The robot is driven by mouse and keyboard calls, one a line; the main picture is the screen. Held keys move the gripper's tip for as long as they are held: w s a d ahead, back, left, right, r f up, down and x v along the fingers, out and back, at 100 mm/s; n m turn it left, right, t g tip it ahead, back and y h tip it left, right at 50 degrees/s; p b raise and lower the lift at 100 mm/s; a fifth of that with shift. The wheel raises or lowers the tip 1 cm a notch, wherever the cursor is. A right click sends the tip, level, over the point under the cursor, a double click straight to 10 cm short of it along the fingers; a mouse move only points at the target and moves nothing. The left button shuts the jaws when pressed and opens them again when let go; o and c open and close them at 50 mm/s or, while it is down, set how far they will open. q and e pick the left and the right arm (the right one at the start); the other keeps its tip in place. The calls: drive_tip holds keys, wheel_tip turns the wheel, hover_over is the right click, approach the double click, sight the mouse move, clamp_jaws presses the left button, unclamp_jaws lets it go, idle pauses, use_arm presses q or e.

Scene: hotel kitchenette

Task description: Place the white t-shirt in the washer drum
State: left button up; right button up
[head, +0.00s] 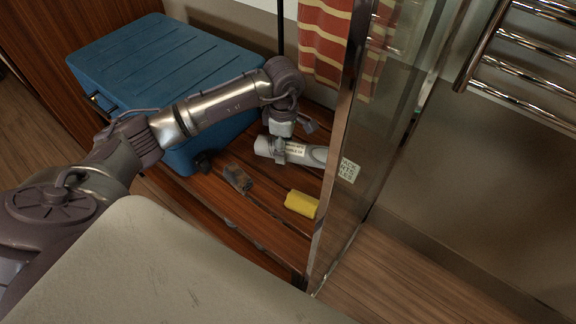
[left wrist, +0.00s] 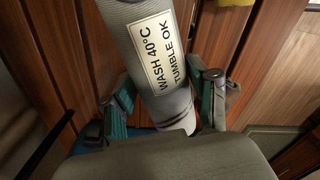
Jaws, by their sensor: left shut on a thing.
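A pale grey-white rolled cylinder (head: 264,146) carries a label reading "WASH 40°C TUMBLE OK", which is clear in the left wrist view (left wrist: 160,50). It looks like the rolled white t-shirt. It is over the wooden slatted rack beside the suitcase. My left gripper (head: 282,147) reaches down onto it from above and is shut on it. In the left wrist view, its fingers (left wrist: 168,88) are on either side of the roll near its lower end. I cannot tell if the roll touches the slats. The washer drum and my right gripper are not in view.
A blue suitcase (head: 165,75) lies on the slatted rack (head: 262,228). A yellow item (head: 301,204) and a small dark item (head: 237,179) are nearby. A framed glass panel (head: 390,150) stands close on the right. A chrome towel rail (head: 530,45) is beyond.

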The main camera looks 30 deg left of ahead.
sight(285, 169)
use_arm(q)
wheel_tip(285, 169, down, 2)
drive_tip(key=shift+f, duration=0.2)
wheel_tip(285, 169, down, 3)
drive_tip(key=shift+f+b, duration=0.1)
drive_tip(key=shift+b, duration=0.45)
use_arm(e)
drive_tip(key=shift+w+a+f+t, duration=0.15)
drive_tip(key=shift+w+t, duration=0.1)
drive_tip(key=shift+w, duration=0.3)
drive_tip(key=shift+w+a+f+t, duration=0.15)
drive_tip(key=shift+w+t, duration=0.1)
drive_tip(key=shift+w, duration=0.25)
use_arm(q)
drive_tip(key=shift+f, duration=0.1)
drive_tip(key=shift+f, duration=0.1)
drive_tip(key=o, duration=1.4)
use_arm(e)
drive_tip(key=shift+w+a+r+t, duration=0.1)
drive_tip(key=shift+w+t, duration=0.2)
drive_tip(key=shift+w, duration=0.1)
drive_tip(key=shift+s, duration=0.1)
